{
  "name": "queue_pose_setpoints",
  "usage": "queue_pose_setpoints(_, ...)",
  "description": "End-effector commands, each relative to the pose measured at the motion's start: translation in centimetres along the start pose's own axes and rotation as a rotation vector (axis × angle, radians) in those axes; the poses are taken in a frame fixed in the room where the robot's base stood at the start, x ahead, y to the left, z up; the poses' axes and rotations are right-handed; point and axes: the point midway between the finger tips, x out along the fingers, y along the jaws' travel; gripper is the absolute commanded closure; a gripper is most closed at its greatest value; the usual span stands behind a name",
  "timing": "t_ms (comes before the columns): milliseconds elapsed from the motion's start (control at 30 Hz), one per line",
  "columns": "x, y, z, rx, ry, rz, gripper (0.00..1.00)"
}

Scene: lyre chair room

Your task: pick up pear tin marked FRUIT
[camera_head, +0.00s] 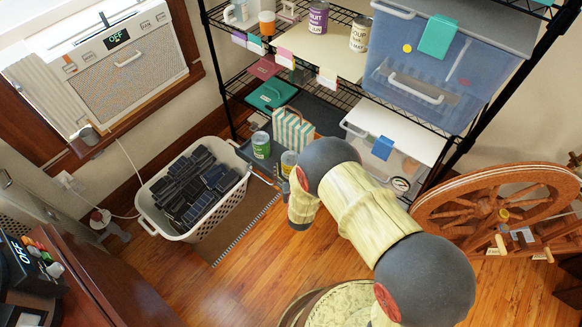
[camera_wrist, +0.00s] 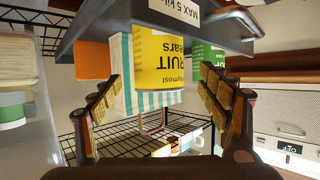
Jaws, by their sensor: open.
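The pear tin marked FRUIT (camera_wrist: 160,62) is yellow with a white lower band in the wrist view, which looks upside down. It stands on a dark grey tray (camera_wrist: 105,32) labelled MAX 5. My gripper (camera_wrist: 158,92) is open and empty, one finger to each side of the tin in the picture. I see no contact with the tin. In the head view the yellow tin (camera_head: 288,160) shows beside my arm, partly hidden. My gripper's fingertips are hidden in the head view.
A green tin (camera_head: 261,146) stands to the left of the yellow one, and a striped bag (camera_head: 293,130) is close behind. A basket of dark items (camera_head: 218,218) is at left. Wire shelving (camera_head: 240,70) rises behind; a spinning wheel (camera_head: 500,210) stands at right.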

Motion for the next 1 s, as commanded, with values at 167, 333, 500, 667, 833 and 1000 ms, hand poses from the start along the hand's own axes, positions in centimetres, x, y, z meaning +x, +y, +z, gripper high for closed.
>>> queue_pose_setpoints(167,1.5,0.1,0.2,0.001,-0.001,0.001,0.23)
queue_pose_setpoints(333,3.9,0.2,0.3,0.001,-0.001,0.001,0.23)
queue_pose_setpoints(500,5.2,0.2,0.1,0.000,-0.002,0.000,0.23)
queue_pose_setpoints(667,5.2,0.2,-0.1,0.000,-0.002,-0.001,0.23)
queue_pose_setpoints(833,5.2,0.2,-0.1,0.000,-0.003,-0.001,0.32)
queue_pose_setpoints(1000,5.2,0.2,0.0,0.000,-0.003,0.000,0.42)
